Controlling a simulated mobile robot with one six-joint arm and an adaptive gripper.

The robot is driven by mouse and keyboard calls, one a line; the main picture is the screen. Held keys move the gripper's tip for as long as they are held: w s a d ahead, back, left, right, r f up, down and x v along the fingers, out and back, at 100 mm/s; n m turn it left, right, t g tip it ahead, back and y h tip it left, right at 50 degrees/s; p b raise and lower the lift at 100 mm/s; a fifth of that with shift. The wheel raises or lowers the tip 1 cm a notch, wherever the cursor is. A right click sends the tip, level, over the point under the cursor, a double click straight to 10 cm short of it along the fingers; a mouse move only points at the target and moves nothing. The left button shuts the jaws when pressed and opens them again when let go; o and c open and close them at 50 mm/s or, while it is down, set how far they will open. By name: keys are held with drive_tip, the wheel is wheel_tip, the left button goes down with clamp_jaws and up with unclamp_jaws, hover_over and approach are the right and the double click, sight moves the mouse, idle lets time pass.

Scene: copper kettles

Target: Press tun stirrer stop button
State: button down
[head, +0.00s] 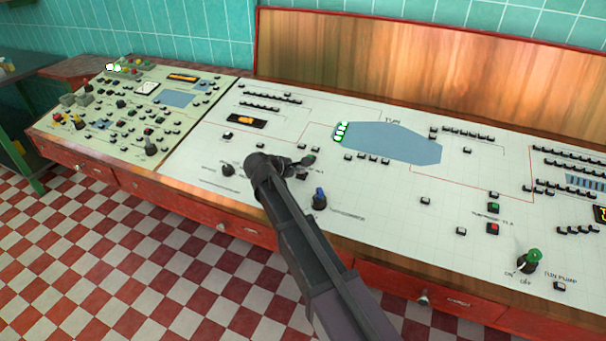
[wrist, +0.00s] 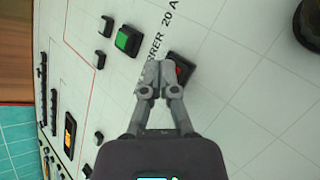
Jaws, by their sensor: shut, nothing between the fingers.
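In the wrist view, a red button (wrist: 181,69) in a black square housing sits on the white panel, beside lettering that reads "RRER 20 A". A green button (wrist: 128,40) in a similar housing is to its upper left. My gripper (wrist: 159,66) is shut and empty, its fingertips over the panel at the red button's left side and partly covering it. I cannot tell whether they touch it. In the head view my gripper (head: 300,163) is low over the panel, next to the green button (head: 309,158); the red button is hidden there.
The white control panel (head: 400,185) carries several small black switches. A blue-topped knob (head: 319,199) stands right of my gripper and a black knob (head: 228,170) left of it. Another green button (head: 494,208) and red button (head: 492,228) sit further right, near a green knob (head: 533,256).

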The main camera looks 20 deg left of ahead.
idle(0.4)
drive_tip(key=shift+s+r+p, duration=0.15)
drive_tip(key=shift+r+p, duration=0.6)
drive_tip(key=shift+p, duration=0.05)
drive_tip(key=shift+s+r+p, duration=0.25)
drive_tip(key=shift+r+p, duration=1)
drive_tip(key=shift+s+r+p, duration=0.25)
drive_tip(key=shift+r+p, duration=0.95)
